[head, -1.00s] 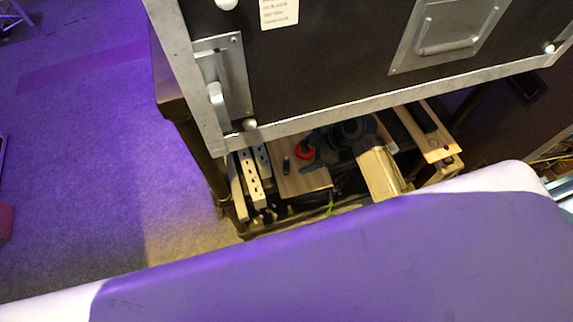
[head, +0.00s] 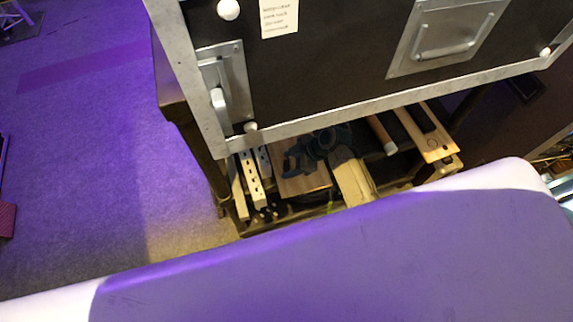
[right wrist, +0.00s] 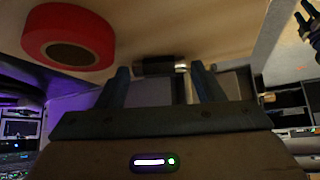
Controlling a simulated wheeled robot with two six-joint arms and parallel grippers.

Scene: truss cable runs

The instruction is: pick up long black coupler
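The long black coupler (right wrist: 158,66) is a short dark cylinder with a shiny right end, lying on a pale wooden surface in the right wrist view. My right gripper (right wrist: 160,72) is open, with one finger near each end of the coupler; small gaps seem to show, though I cannot tell contact for sure. My left gripper is not in view.
A red tape roll (right wrist: 68,36) lies left of the coupler. White socket strips (head: 253,180) stand left of the board. A black case (head: 330,60) with metal edges overhangs the shelf. A brown cylinder (head: 382,135) and a light board (head: 435,145) lie to the right.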

